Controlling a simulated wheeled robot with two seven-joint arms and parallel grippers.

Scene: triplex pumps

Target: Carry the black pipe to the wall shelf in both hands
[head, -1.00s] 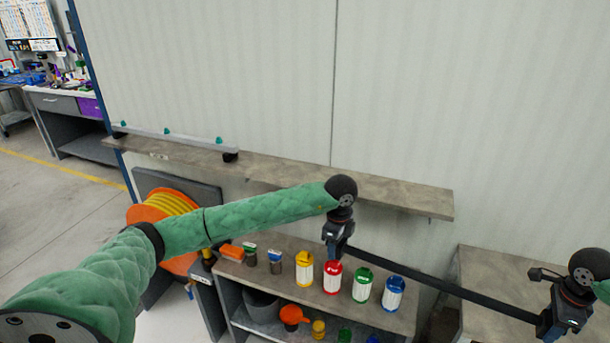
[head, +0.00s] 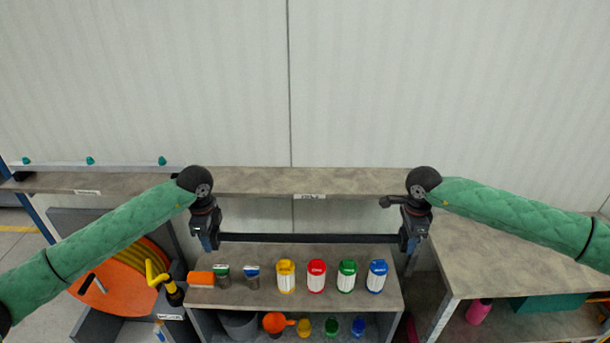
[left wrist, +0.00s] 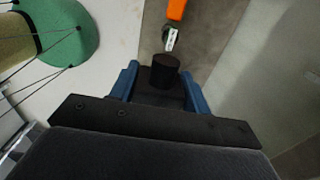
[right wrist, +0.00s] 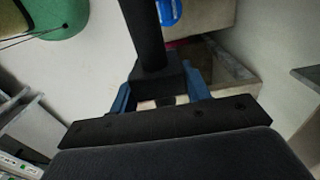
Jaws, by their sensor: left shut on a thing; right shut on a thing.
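The black pipe (head: 308,238) is held level between my two grippers in the head view, in front of the wall and above the lower bench. My left gripper (head: 208,240) is shut on its left end; the pipe's dark end shows between the blue fingers in the left wrist view (left wrist: 165,72). My right gripper (head: 410,238) is shut near its right end; the pipe runs away from the fingers in the right wrist view (right wrist: 146,35). The wall shelf (head: 310,181) is a long stone-coloured board behind and above the pipe in the picture. Its middle is clear.
Yellow (head: 286,277), red (head: 316,276), green (head: 347,276) and blue (head: 377,277) containers stand on the bench below the pipe. An orange hose reel (head: 125,285) is at left. A counter (head: 490,262) is at right. A rail with teal knobs (head: 90,167) lies on the shelf's left part.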

